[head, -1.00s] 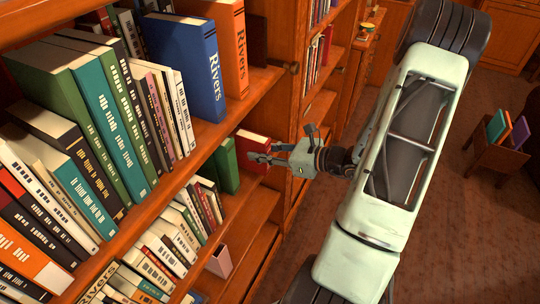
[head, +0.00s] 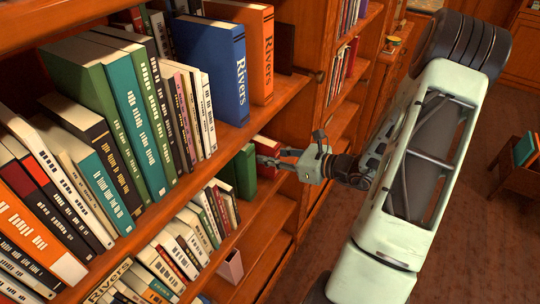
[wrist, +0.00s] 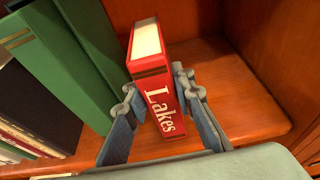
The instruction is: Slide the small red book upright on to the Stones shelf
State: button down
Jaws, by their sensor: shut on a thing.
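The small red book (wrist: 154,85) stands about upright between my gripper's fingers in the wrist view, its spine reading "Lakes" towards me. In the head view the red book (head: 267,146) is partly hidden by the gripper. My gripper (head: 270,159) is shut on it; in the wrist view the fingers (wrist: 155,108) press its two sides. The book is in a shelf bay (wrist: 225,85), just right of green books (wrist: 68,60). I cannot tell whether its foot touches the board. No "Stones" label can be read in either view.
Green books (head: 240,171) stand left of the red book. The shelf above holds blue (head: 212,68) and orange (head: 247,50) "Rivers" books. A wooden upright (head: 297,128) bounds the bay on the right. Bare board (wrist: 262,115) lies right of the red book.

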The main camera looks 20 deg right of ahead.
jog(key=shift+f+b, duration=0.5)
jog(key=shift+f, duration=0.1)
jog(key=c, duration=1.6)
grip_release()
jog(key=shift+s+d, duration=0.1)
jog(key=v, duration=1.1)
jog(key=shift+s+d+r, duration=0.2)
jog(key=shift+s+r, duration=0.05)
jog(key=shift+s, duration=0.05)
